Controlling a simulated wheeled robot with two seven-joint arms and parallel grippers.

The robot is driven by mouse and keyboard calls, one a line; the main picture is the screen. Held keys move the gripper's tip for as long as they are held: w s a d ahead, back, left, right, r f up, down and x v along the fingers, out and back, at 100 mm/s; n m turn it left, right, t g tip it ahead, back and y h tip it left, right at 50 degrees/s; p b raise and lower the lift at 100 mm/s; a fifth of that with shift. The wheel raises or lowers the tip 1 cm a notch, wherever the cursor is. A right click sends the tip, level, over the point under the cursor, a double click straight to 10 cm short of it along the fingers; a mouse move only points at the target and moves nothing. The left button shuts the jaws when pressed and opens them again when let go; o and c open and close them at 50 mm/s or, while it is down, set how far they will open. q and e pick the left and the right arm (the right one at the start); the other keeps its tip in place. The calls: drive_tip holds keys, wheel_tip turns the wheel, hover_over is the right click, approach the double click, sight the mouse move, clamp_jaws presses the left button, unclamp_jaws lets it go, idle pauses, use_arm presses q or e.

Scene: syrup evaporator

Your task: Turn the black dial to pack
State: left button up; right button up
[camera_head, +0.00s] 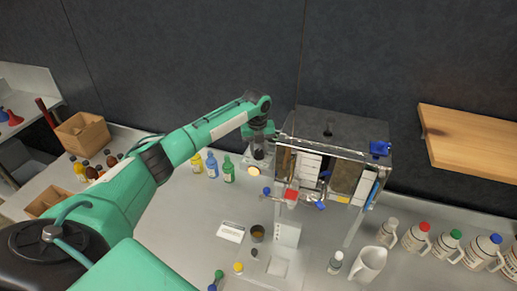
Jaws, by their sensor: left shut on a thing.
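My left arm reaches in from the left to the left side of the syrup evaporator (345,128). My left gripper (259,154) points down there and is shut on a small dark part, which looks to be the black dial. The gripper covers most of it, so its pointer and the pack mark cannot be read. A round cream-coloured disc (254,170) shows just below the fingers. My right gripper is not in view.
Yellow, blue and green bottles (228,169) stand left of the gripper. The evaporator's front has a red part (291,196) and blue handles. A white jug (369,264) and several capped jugs stand at right. A wooden shelf (470,140) juts from the wall.

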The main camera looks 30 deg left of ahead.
sight(258, 151)
use_arm(q)
drive_tip(key=shift+d+f, duration=0.1)
drive_tip(key=o, duration=1)
drive_tip(key=shift+c, duration=0.2)
drive_tip(key=shift+r, duration=0.4)
wheel_tip(258, 151, up, 13)
drive_tip(key=b, duration=0.4)
drive_tip(key=shift+s+b, duration=0.2)
drive_tip(key=shift+b, duration=0.2)
